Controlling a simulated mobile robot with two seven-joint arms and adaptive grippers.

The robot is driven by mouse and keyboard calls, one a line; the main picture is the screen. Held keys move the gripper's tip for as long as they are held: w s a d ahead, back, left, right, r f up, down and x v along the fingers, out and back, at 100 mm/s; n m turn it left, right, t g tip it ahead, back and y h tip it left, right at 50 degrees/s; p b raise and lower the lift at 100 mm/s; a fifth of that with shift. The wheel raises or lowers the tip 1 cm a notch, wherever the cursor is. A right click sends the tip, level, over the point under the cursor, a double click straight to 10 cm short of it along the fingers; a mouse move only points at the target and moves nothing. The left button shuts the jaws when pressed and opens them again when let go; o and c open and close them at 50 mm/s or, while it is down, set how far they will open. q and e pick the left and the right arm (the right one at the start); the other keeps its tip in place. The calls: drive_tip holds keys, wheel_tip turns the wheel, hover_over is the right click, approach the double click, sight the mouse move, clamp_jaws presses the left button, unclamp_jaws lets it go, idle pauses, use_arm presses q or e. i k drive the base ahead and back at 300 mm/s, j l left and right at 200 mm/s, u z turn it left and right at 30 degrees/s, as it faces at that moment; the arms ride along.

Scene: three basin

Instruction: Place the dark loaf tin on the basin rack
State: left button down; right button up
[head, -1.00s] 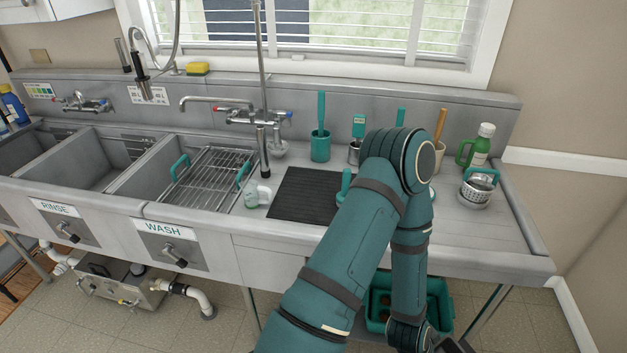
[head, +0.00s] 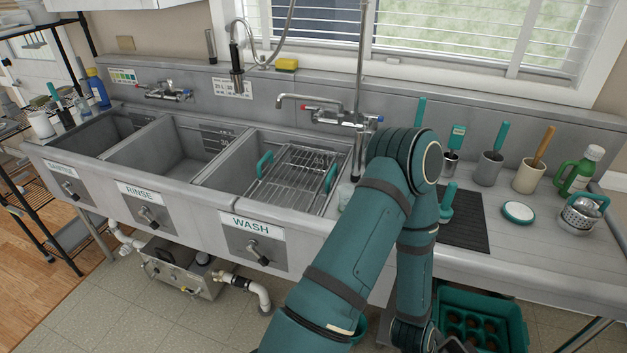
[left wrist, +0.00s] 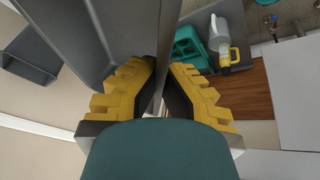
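The wire basin rack (head: 300,175) with teal handles sits over the wash basin in the head view, left of my arm. It looks empty. In the left wrist view, my left gripper (left wrist: 165,90) has its yellow fingers closed on the thin wall of a large dark grey thing, which I take to be the dark loaf tin (left wrist: 122,40). The tin fills the upper left of that view, close to the camera. The tin does not show in the head view. One teal arm of mine crosses the middle there, its hand end cut off at the bottom. My right gripper is not seen.
A tall tap (head: 330,115) stands behind the rack. A dark mat (head: 468,228) lies on the counter right of the basins, with a teal-handled tool (head: 447,205) by it. Several pots and a green jug (head: 580,172) stand farther right. A teal crate (head: 500,300) sits below.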

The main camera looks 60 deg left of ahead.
sight(295, 179)
drive_tip(key=k+j+u, duration=0.1)
drive_tip(key=j, duration=0.25)
drive_tip(key=k+j+u, duration=0.15)
drive_tip(key=k+j, duration=0.15)
drive_tip(key=k+j+u, duration=0.1)
drive_tip(key=j, duration=0.3)
drive_tip(key=k, duration=0.1)
